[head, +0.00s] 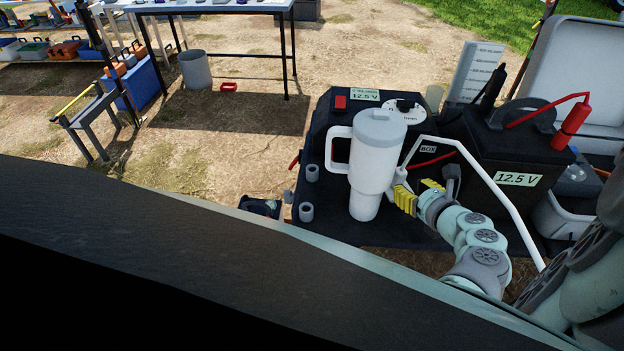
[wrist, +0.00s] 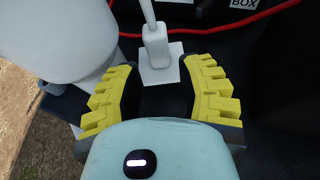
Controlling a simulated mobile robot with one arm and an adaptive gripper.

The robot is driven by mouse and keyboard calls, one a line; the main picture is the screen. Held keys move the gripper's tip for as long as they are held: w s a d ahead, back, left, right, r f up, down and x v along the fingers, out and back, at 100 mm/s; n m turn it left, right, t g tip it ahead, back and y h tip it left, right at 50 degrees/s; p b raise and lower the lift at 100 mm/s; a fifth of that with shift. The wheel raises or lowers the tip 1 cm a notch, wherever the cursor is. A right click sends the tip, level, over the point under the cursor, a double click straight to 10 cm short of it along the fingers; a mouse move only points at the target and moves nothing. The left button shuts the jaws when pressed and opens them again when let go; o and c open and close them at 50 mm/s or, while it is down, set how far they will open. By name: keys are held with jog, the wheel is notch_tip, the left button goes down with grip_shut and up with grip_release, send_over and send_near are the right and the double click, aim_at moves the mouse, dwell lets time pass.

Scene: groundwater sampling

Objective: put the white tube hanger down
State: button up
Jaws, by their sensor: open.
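The white tube hanger (head: 478,163) is a thin bent white bar in the head view, rising behind my gripper and sloping down to the right. In the wrist view, its block-like foot (wrist: 156,48) and square base plate stand upright on the dark surface, just ahead of the fingertips. My gripper (head: 419,191) has yellow fingers spread wide, with a gap between them and nothing held. In the wrist view, my gripper (wrist: 162,82) frames the base plate, and no clear contact shows. The hanger's far lower end is partly hidden by my arm in the head view.
A white handled tumbler (head: 375,165) stands close left of my gripper. A black battery box (head: 515,150) with a red clamp is at right. A red cable (wrist: 225,28) runs behind the hanger foot. Small grey cylinders (head: 306,211) stand at the black table's left edge.

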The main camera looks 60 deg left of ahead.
aim_at(400, 183)
jog(key=shift+s+f+b+x, duration=0.1)
jog(key=shift+b+x, duration=0.1)
jog(key=shift+x, duration=1.1)
jog(key=shift+s+f+b+x, duration=0.1)
jog(key=shift+f+b+x, duration=0.1)
jog(key=shift+x, duration=1.15)
jog(key=shift+o, duration=0.4)
jog(key=shift+r, duration=0.1)
jog(key=shift+w+d, duration=0.1)
grip_shut()
